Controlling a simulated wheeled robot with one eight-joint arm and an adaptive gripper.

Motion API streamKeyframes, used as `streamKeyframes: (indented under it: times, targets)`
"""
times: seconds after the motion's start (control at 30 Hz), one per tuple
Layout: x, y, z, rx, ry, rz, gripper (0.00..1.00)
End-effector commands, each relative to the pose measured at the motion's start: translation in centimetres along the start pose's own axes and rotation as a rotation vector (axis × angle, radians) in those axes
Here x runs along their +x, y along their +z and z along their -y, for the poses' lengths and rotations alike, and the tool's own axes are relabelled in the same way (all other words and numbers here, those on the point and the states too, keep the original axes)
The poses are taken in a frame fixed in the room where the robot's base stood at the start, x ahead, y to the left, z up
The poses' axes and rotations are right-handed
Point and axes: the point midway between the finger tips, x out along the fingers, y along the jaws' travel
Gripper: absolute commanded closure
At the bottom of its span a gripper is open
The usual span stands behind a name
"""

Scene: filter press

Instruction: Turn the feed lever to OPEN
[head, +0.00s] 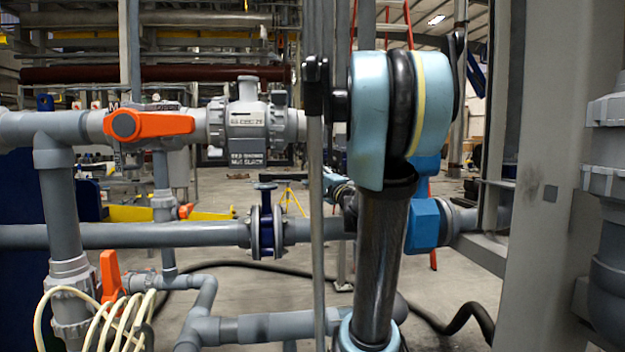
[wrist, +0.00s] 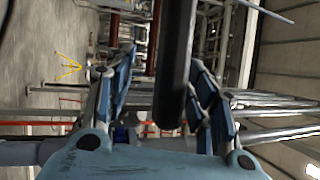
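An orange lever (head: 150,124) lies level along the grey upper pipe at the left of the head view. A second orange lever (head: 110,275) stands roughly upright on the lower left pipe. No readable OPEN mark shows, and I cannot tell which lever is the feed lever. My gripper (wrist: 160,68) is open in the wrist view, its blue-grey fingers apart. A dark rounded bar (wrist: 173,65) crosses the view between the fingers; I cannot tell whether it touches them. In the head view my arm and a thin pole mostly hide the gripper, well right of both orange levers.
A thin grey pole (head: 316,220) stands beside my arm. A grey valve body (head: 246,125) sits on the upper pipe. A lower pipe (head: 130,236) runs across with a blue flanged valve (head: 266,228). Coiled cream hose (head: 115,322) lies lower left. A wide grey column (head: 560,180) blocks the right.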

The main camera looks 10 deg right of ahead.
Motion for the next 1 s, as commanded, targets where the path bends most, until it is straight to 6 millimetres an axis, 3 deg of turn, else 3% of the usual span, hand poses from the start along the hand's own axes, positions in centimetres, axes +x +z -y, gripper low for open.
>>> streamKeyframes:
  times: [0.27, 1.0]
  targets:
    - [-0.3, 0.0, 0.1, 0.000, -0.001, -0.001, 0.50]
    - [-8.6, -0.1, 0.1, 0.000, -0.001, -0.002, 0.50]
